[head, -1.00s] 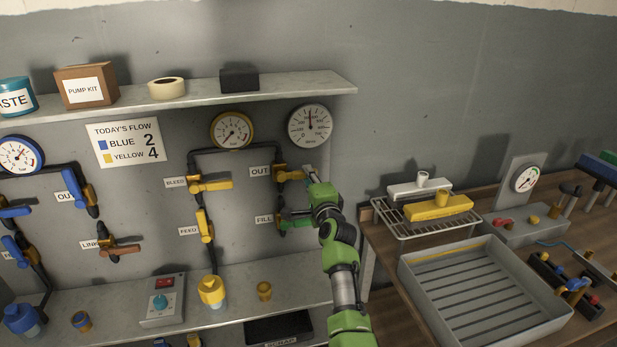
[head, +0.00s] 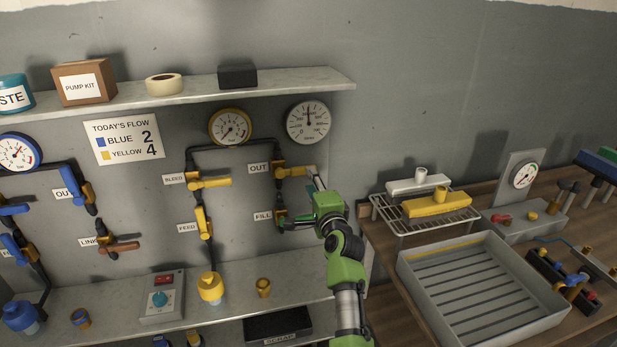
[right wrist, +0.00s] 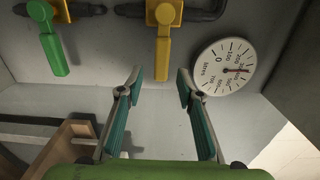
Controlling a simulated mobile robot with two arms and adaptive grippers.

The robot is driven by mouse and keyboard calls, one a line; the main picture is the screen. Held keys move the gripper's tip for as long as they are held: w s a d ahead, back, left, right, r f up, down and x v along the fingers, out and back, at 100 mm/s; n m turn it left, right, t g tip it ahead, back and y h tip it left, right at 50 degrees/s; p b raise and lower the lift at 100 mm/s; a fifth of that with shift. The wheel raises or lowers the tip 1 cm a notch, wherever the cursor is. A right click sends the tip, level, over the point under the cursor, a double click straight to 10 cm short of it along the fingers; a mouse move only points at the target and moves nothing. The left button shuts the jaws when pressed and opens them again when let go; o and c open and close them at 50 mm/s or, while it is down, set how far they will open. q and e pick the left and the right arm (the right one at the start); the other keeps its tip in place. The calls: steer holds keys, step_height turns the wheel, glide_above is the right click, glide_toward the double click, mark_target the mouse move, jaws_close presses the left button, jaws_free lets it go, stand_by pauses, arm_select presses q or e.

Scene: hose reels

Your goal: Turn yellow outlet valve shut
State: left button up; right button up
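The yellow outlet valve (head: 291,172), labelled OUT, is on the panel below the white gauge. Its yellow lever points right in the head view. In the right wrist view the lever (right wrist: 164,48) points down toward the gap between my fingers. My right gripper (head: 300,198) is open and empty, just right of and below the lever. In the right wrist view its two fingertips (right wrist: 160,82) are spread, with the lever's end ahead of them and apart from them. My left gripper is not in view.
The FILL valve with its green lever (right wrist: 54,52) is close below the outlet valve. A white gauge (head: 308,122) is above it. The BLEED valve (head: 209,182) and FEED valve (head: 204,222) are to the left. A shelf (head: 270,88) is overhead and a grey tray (head: 410,275) at right.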

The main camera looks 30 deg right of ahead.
steer(key=shift+v, duration=1.2)
